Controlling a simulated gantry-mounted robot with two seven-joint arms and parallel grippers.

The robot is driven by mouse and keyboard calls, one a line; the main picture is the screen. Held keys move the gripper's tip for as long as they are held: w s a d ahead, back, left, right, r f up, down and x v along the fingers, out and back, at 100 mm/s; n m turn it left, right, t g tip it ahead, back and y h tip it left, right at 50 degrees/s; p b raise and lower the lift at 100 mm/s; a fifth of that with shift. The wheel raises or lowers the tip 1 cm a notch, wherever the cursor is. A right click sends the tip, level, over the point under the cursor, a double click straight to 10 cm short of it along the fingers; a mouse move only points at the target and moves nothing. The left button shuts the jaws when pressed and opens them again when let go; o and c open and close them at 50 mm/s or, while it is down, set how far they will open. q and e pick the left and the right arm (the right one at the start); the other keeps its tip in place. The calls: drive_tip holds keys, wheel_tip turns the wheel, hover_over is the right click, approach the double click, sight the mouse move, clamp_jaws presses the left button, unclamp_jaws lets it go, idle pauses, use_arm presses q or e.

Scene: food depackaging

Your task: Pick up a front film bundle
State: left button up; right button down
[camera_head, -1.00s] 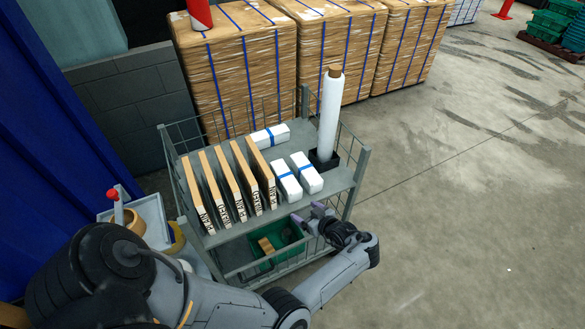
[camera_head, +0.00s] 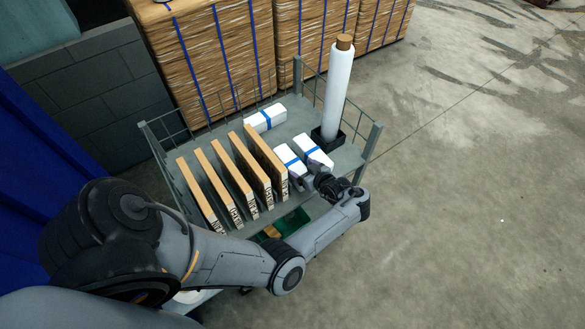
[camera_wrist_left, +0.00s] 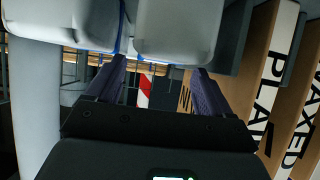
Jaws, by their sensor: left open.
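Two white front film bundles with blue straps lie side by side on the cart's upper shelf in the head view, the left one (camera_head: 287,156) beside the boards and the right one (camera_head: 312,149) beside the film roll. My left gripper (camera_head: 308,181) is at their near ends, open and empty. In the left wrist view its spread fingers (camera_wrist_left: 157,78) point at the bundle next to the boards (camera_wrist_left: 178,30), whose end lies just beyond the tips. The other front bundle (camera_wrist_left: 62,18) shows at upper left. Contact cannot be told. My right gripper is not in view.
Several upright cardboard boards (camera_head: 226,172) stand left of the bundles. A third bundle (camera_head: 264,119) lies at the back. A tall white film roll (camera_head: 338,90) stands in a black holder (camera_head: 328,138) at right. A green crate (camera_head: 292,221) sits below.

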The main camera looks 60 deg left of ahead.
sight(292, 162)
use_arm(q)
drive_tip(key=shift+x, duration=1.2)
drive_tip(key=x, duration=0.1)
drive_tip(key=b+x, duration=0.1)
drive_tip(key=x, duration=0.1)
drive_tip(key=b+x, duration=0.1)
drive_tip(key=shift+s+a+r, duration=0.25)
drive_tip(key=shift+s+a, duration=0.1)
drive_tip(key=c, duration=0.8)
drive_tip(key=shift+r, duration=0.2)
